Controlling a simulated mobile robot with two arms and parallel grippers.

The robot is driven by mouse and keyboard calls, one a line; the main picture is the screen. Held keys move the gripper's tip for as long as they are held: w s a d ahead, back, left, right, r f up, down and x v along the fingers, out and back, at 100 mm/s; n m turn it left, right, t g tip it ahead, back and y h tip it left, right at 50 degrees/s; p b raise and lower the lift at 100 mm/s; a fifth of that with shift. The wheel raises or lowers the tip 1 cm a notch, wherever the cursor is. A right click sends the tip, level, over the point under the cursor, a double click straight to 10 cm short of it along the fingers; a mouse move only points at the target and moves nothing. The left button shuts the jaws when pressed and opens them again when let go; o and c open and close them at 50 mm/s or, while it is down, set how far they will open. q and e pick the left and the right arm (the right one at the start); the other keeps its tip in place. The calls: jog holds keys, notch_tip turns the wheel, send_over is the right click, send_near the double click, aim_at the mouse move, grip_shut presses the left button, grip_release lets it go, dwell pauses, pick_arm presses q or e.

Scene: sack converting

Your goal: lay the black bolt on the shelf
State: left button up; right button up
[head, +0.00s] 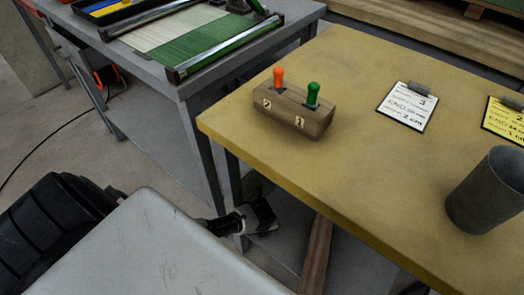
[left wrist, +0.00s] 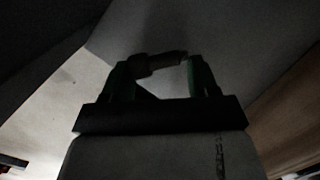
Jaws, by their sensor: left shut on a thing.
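My left gripper (head: 264,216) reaches under the yellow-topped table in the head view. In the dark left wrist view its two greenish fingers (left wrist: 160,78) are shut on a short dark piece, apparently the black bolt (left wrist: 158,64), which lies crosswise between the fingertips. In the head view I cannot make out the bolt. A grey shelf (head: 285,246) shows below the tabletop, close to the gripper. A grey surface (left wrist: 215,30) lies beyond the fingers in the wrist view; I cannot tell whether the bolt touches it. My right gripper is not in view.
The yellow tabletop (head: 370,160) overhangs the gripper. It carries a wooden block (head: 290,110) with orange and green handles, a white card (head: 407,106), a yellow card (head: 506,120) and a grey cup (head: 488,190). A brown beam (head: 315,255) runs beside the gripper. A grey bench (head: 180,85) stands behind.

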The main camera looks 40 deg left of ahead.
pick_arm(q)
jog(key=o, duration=1)
jog(key=shift+r, duration=0.15)
notch_tip(320, 180, up, 2)
jog(key=shift+s+r+p, duration=0.15)
jog(key=shift+p, duration=0.65)
jog(key=shift+s+d+r+p, duration=0.15)
jog(key=shift+r+p, duration=0.4)
jog(key=shift+r, duration=0.8)
jog(key=shift+s+d+r+p, duration=0.1)
jog(key=shift+s+r+p, duration=0.15)
jog(key=shift+r+p, duration=0.75)
jog(key=shift+s+d+r+p, duration=0.1)
jog(key=shift+s+r+p, duration=0.1)
jog(key=shift+r, duration=1.5)
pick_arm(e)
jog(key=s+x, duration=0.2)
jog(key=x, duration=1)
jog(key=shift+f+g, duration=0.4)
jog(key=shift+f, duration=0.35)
pick_arm(q)
jog(key=shift+d, duration=0.1)
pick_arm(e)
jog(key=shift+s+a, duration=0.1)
